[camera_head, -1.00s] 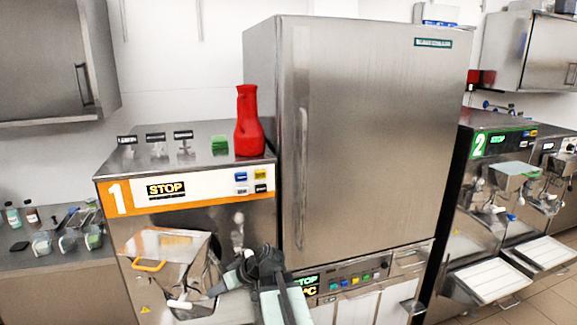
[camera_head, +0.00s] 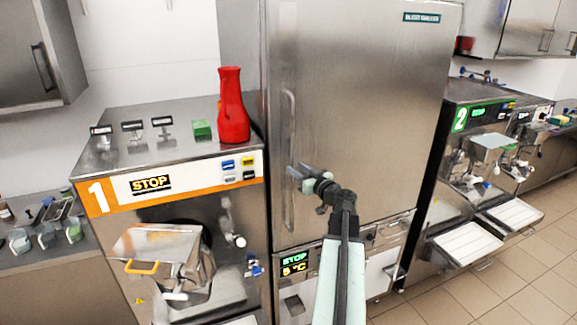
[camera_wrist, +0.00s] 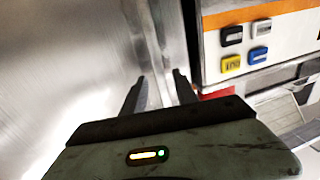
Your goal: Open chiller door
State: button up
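The chiller is the tall steel cabinet in the middle, and its door (camera_head: 365,110) looks closed. A long vertical bar handle (camera_head: 289,120) runs down the door's left side. My gripper (camera_head: 298,178) is at the lower half of the handle, just to its right in the head view. In the wrist view my gripper (camera_wrist: 160,82) has its two fingers spread apart, pointing at the strip by the door's edge. The door surface (camera_wrist: 70,60) fills the left there. I cannot tell whether the handle lies between the fingers or whether they touch it.
Batch freezer 1 (camera_head: 110,195) stands close on the left, with a red bottle (camera_head: 232,110) on top and a hopper (camera_head: 160,245) in front. Its button panel (camera_wrist: 260,40) is near the gripper in the wrist view. Freezer 2 (camera_head: 470,150) is right. Floor (camera_head: 520,260) is free at right.

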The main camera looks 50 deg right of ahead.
aim_at(293, 166)
jog(key=x, duration=0.3)
jog(key=shift+w, duration=0.25)
grip_shut()
dwell(1.0)
